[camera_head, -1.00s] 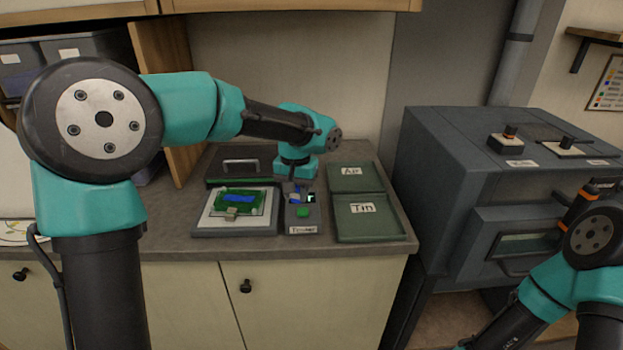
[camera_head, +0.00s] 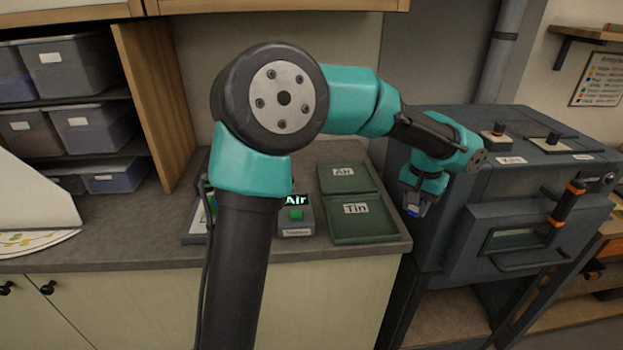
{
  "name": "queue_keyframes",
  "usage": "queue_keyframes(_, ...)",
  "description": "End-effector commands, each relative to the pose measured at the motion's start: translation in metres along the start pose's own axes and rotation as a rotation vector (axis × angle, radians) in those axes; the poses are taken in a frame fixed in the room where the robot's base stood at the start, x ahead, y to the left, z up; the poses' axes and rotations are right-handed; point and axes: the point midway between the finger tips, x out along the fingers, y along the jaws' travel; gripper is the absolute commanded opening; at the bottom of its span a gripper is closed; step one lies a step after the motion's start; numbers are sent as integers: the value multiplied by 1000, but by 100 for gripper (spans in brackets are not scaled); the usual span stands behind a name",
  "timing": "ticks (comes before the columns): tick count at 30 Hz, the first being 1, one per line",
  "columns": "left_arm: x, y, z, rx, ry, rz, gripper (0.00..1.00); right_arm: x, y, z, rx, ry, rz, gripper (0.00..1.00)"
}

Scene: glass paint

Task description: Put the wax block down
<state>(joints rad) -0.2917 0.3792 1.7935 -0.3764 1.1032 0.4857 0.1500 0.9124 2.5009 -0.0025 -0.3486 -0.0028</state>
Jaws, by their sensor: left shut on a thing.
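My left gripper (camera_head: 415,206) hangs pointing down at the right edge of the counter, in front of the kiln's left side. A green tray marked Air (camera_head: 361,187) lies behind a green tray marked Tin (camera_head: 391,230), both empty. My right gripper is out of view.
My left arm hides most of the work board (camera_head: 193,230) left of the tester. The grey kiln (camera_head: 440,245) stands right of the counter, with an orange-banded handle (camera_head: 569,205). Shelved bins (camera_head: 68,68) are at the left.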

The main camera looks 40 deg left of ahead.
Motion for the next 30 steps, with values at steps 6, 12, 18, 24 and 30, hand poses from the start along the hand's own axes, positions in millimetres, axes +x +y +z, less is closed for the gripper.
queue_keyframes(6, 0, 0, 0, 0, 0, 0, 6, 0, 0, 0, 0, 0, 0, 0)
queue_keyframes(12, 0, -1, -1, -3, 0, 0, 6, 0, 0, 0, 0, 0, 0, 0)
queue_keyframes(18, -1, -29, -12, -64, -1, 5, 6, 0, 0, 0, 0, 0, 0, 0)
queue_keyframes(24, -3, -102, -35, -214, -3, 14, 6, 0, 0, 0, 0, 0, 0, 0)
queue_keyframes(30, -4, -198, -46, -398, -4, 18, 6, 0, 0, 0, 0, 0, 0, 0)
